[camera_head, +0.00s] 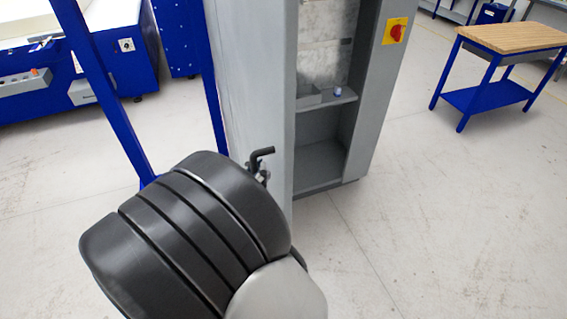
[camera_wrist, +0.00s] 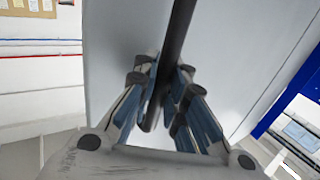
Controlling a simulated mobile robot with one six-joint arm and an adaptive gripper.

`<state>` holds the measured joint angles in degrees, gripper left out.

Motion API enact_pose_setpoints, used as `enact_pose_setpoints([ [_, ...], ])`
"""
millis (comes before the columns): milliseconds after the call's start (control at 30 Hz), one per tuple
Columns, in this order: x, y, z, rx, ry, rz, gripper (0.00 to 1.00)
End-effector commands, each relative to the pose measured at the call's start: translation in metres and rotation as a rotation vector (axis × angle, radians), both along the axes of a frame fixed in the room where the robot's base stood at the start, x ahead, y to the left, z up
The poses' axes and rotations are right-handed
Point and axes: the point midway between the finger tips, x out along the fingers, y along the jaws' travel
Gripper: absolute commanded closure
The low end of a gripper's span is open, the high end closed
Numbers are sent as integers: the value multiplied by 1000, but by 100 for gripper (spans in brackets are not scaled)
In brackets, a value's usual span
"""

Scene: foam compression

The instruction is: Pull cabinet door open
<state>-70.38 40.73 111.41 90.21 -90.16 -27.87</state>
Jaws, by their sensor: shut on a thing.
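The grey cabinet (camera_head: 372,110) stands at the centre of the head view, its shelved inside showing. Its grey door (camera_head: 255,70) stands open on the left side, swung out toward me. A black handle (camera_head: 261,158) sticks out of the door low down, just beyond my arm. In the wrist view, the handle (camera_wrist: 176,40) is a dark bar running between the fingers of my gripper (camera_wrist: 160,100), which is shut on it. The door's pale face (camera_wrist: 125,50) fills the middle behind.
A small item (camera_head: 337,91) lies on the cabinet shelf (camera_head: 325,101). A red switch on a yellow plate (camera_head: 395,31) is on the cabinet's right side. A wood-topped blue workbench (camera_head: 515,38) stands at right. Blue machinery (camera_head: 120,60) stands at left. The floor (camera_head: 440,210) at right is clear.

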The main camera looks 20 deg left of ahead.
Motion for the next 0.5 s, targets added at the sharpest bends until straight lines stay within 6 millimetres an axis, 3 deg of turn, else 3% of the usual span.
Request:
enact_pose_setpoints([
  [200, -11, 17, -1, -6, 3, -3, 100],
  [500, -14, 20, -2, -8, 4, -5, 100],
])
